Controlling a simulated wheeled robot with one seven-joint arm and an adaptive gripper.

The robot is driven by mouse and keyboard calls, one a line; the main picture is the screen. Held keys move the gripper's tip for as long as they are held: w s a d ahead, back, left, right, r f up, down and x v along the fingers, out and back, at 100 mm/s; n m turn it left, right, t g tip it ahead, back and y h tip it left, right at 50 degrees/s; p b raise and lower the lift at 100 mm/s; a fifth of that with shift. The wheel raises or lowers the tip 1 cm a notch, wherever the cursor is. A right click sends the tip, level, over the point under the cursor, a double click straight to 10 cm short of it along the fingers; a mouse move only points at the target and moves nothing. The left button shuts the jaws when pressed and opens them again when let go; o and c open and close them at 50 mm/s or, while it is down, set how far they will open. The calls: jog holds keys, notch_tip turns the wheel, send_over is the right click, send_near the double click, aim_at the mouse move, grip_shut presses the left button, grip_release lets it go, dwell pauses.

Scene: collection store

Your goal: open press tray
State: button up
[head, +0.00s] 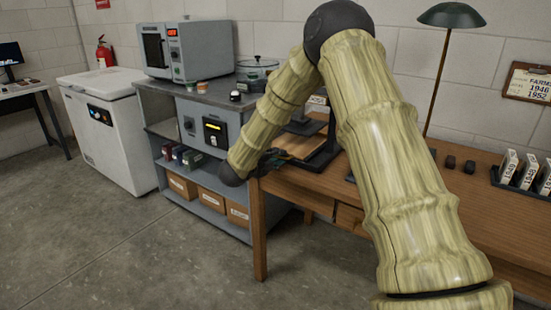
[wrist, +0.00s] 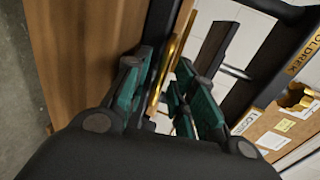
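The press (head: 322,155) has a dark frame and a light wooden board (head: 300,146), and stands on the left part of the wooden table. In the wrist view, its dark frame (wrist: 262,72) crosses the right side, with part of a name on a yellow label. My gripper (head: 274,158) is at the press's left side, partly hidden by my arm. In the wrist view, my gripper's green fingers (wrist: 162,78) stand apart, with a thin brass-coloured bar (wrist: 174,55) between them. Whether either finger touches the bar is unclear. I cannot make out the tray itself for certain.
The wooden table (head: 461,204) carries a dark rack (head: 520,180) of labelled cards and a green lamp (head: 451,16). A grey shelf unit (head: 232,128) stands close on the left, with a microwave-like device (head: 205,50) on top. A white chest (head: 105,120) stands further left. The front-left floor is clear.

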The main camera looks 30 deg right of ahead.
grip_shut()
jog(key=shift+a, duration=0.1)
jog(key=f+v, duration=0.2)
jog(key=v, duration=0.7)
jog(key=f+v, duration=0.2)
jog(key=v, duration=0.7)
jog(key=shift+s+a, duration=0.35)
jog(key=shift+a, duration=0.25)
jog(key=shift+r, duration=0.1)
jog(key=shift+o, duration=1.5)
grip_release()
jog(key=v, duration=1.2)
